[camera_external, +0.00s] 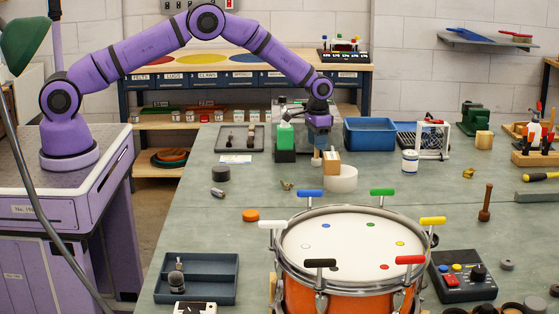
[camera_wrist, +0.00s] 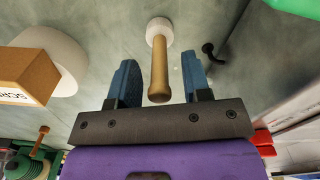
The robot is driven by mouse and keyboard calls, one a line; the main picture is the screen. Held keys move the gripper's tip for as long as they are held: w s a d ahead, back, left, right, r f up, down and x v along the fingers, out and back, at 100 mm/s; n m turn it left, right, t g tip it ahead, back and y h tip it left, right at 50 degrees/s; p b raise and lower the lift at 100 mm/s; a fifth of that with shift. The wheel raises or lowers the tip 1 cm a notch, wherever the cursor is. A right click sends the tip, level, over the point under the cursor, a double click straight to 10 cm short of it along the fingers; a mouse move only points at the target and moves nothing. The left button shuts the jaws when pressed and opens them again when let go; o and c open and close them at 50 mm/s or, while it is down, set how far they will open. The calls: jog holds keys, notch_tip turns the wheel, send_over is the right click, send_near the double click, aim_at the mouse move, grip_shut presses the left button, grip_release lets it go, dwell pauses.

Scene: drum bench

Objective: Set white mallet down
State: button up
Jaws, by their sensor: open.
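The white mallet (camera_wrist: 159,72) has a tan wooden handle and a white head. In the wrist view its handle lies between the two blue fingers of my gripper (camera_wrist: 157,78), with a gap on each side. Its head is farther from the camera, by the bench top. In the external view the mallet (camera_external: 316,160) shows small below my gripper (camera_external: 317,145) and looks upright, head down, on the green-grey bench (camera_external: 210,230). My gripper is open around the handle. The upper handle is hidden in the external view.
A white round piece (camera_external: 342,180) with a tan box (camera_external: 331,162) stands close on the right. A blue bin (camera_external: 370,133) is behind to the right. The drum (camera_external: 350,245) is nearer the camera. Bench left of the drum is partly clear.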

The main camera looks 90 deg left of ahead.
notch_tip(320, 180, up, 12)
jog(key=r, duration=0.1)
jog(key=s+d+r+t, duration=0.1)
jog(key=s+d+r, duration=0.25)
jog(key=r, duration=0.45)
jog(key=s+d+r, duration=0.3)
jog(key=s+r, duration=0.2)
jog(key=r, duration=0.3)
jog(key=s+d+r+m+t, duration=0.1)
jog(key=s+d+r, duration=0.2)
jog(key=s+r, duration=0.25)
jog(key=s+d+r+m, duration=0.1)
jog(key=s+d+r, duration=0.35)
jog(key=s, duration=0.25)
jog(key=s+d+r+t, duration=0.1)
jog(key=s+d+r, duration=0.1)
jog(key=s, duration=0.7)
jog(key=s+d+r+t, duration=0.1)
jog(key=s+d+r, duration=0.2)
jog(key=s, duration=0.6)
jog(key=s+d+f, duration=0.1)
jog(key=s+f, duration=0.1)
jog(key=s, duration=0.6)
jog(key=s+d+f+m+t, duration=0.1)
jog(key=s+f, duration=0.2)
jog(key=s, duration=0.5)
jog(key=shift+s+d+m, duration=0.15)
jog(key=shift+d+m, duration=0.05)
jog(key=shift+m, duration=0.1)
jog(key=shift+f, duration=0.1)
